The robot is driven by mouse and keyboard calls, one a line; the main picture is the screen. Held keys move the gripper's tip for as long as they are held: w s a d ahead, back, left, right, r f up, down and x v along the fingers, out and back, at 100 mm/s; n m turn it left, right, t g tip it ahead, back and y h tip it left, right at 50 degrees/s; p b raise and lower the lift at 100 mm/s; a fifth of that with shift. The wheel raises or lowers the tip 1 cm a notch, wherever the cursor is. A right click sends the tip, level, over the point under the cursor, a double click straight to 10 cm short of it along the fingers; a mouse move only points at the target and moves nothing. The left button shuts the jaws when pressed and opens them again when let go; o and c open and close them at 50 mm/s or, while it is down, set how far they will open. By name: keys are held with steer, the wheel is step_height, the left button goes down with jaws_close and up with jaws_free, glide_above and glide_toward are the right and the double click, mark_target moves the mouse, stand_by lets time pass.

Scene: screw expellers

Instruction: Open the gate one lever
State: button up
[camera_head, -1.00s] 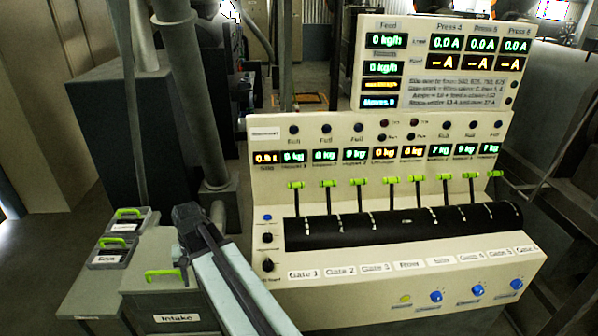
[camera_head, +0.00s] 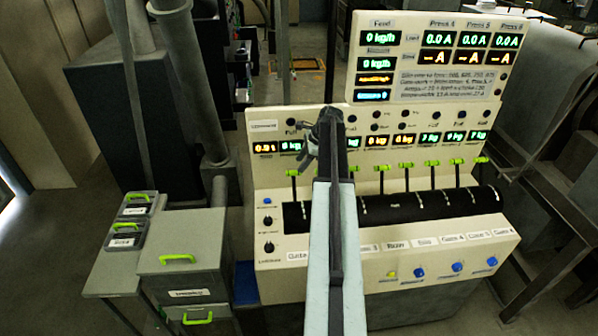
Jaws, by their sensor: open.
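The control panel (camera_head: 440,268) carries a row of levers with green handles over a black curved drum (camera_head: 420,207). The gate one lever (camera_head: 292,172) is the leftmost; it stands upright, above the partly covered "Gate 1" label (camera_head: 297,256). My gripper (camera_head: 308,150) is open and appears empty, up and to the right of that lever's handle in the picture. I cannot tell the depth gap between them. My arm hides the neighbouring levers and the gate 2 label.
A grey intake box (camera_head: 180,255) with green handles stands left of the panel. A display board (camera_head: 430,60) rises behind the panel. Dark machine framing is close on the right.

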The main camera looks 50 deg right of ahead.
steer(key=b+x, duration=0.3)
steer(key=x, duration=0.2)
steer(key=shift+a+f+b, duration=0.1)
steer(key=shift+f+b, duration=0.15)
steer(key=shift+b, duration=0.05)
steer(key=shift+r, duration=0.1)
steer(key=shift+r, duration=0.1)
jaws_close()
steer(key=shift+w, duration=0.1)
stand_by(0.6)
